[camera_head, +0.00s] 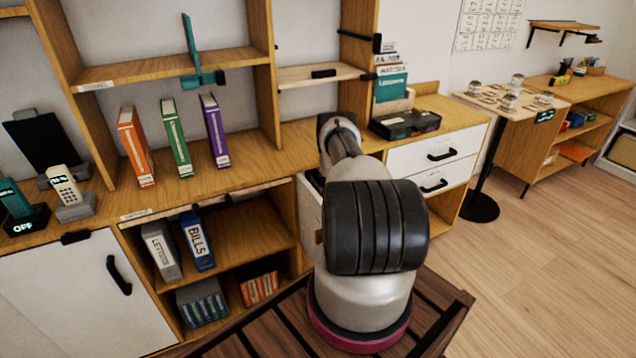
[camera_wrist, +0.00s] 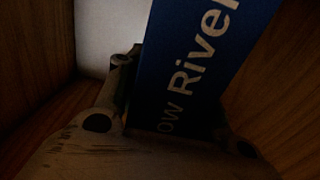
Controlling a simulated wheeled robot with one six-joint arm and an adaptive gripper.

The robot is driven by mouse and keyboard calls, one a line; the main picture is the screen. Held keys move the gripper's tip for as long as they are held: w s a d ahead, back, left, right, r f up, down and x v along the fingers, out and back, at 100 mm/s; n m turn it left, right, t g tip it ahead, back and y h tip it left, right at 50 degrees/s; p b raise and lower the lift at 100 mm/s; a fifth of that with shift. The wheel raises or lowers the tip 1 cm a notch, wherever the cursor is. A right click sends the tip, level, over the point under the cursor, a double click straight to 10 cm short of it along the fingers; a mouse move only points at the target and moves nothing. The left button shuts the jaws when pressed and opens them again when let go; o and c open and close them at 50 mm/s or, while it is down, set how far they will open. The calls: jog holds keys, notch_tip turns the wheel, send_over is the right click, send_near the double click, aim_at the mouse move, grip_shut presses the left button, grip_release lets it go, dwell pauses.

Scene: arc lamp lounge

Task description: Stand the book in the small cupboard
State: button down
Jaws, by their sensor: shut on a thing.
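A dark blue book (camera_wrist: 195,65) with pale lettering, partly readable as "ow River", is in the wrist view. My gripper (camera_wrist: 178,100) is shut on it, with the left finger against its edge and the right finger mostly hidden by the book. The book is tilted in the wrist picture. Brown wooden walls (camera_wrist: 38,45) stand close on both sides, with a pale surface behind, so the gripper and book are inside a wooden compartment. In the head view my arm hides the gripper, the book and most of that compartment; I cannot tell whether the book touches its floor.
Orange, green and purple binders (camera_head: 178,138) stand on the long counter. Below, grey and blue binders (camera_head: 198,240) stand on an open shelf. A white door (camera_head: 70,295) is shut at lower left. White drawers (camera_head: 440,150) are at right. Open floor (camera_head: 540,250) lies to the right.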

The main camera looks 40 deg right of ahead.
jog(key=shift+w+d+f, duration=0.1)
jog(key=shift+w+f, duration=0.05)
jog(key=shift+w, duration=0.1)
jog(key=shift+f, duration=0.15)
jog(key=c, duration=0.9)
grip_release()
jog(key=v, duration=1.2)
jog(key=shift+s, duration=0.1)
